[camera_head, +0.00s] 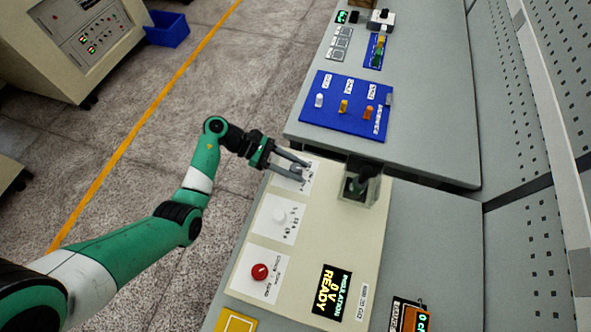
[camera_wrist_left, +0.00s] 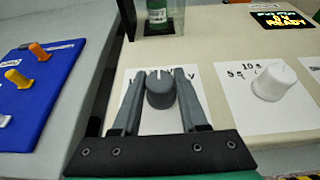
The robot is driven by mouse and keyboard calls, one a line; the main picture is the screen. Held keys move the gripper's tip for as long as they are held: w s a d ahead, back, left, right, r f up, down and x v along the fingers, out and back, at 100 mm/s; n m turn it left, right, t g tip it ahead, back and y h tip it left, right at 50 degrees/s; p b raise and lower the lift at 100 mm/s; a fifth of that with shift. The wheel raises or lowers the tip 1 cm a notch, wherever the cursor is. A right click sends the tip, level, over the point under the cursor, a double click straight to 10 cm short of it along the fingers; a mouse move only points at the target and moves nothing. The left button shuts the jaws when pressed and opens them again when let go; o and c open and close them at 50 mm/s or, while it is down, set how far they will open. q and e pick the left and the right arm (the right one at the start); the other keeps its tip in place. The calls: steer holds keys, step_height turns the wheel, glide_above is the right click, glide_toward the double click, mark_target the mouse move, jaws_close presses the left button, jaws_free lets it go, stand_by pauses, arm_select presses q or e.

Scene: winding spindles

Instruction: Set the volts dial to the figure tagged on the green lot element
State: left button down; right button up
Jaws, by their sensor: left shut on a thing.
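My left gripper (camera_head: 303,172) is shut on the grey dial (camera_wrist_left: 160,94) at the far end of the cream panel. In the left wrist view its fingers (camera_wrist_left: 164,75) stand on either side of the dial, whose white pointer line faces away from the wrist. The dial's printed scale is mostly hidden by the fingers. A green element (camera_wrist_left: 157,14) stands in a clear box; the box (camera_head: 359,186) shows dark green inside in the head view. I cannot read any tag on it. The panel's display (camera_head: 333,292) reads insulation, 0 V, ready. My right gripper is not in view.
A white dial (camera_head: 280,216) and a red knob (camera_head: 260,271) sit along the same cream panel. A blue rack (camera_head: 327,117) with white, yellow and orange elements and small tags lies beyond it. A blue bin (camera_head: 167,28) stands on the floor.

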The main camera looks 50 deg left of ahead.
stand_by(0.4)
arm_select(q)
steer(key=shift+c, duration=2.2)
jaws_free()
steer(key=v, duration=1.1)
steer(key=shift+a+r, duration=0.2)
steer(key=shift+a, duration=0.05)
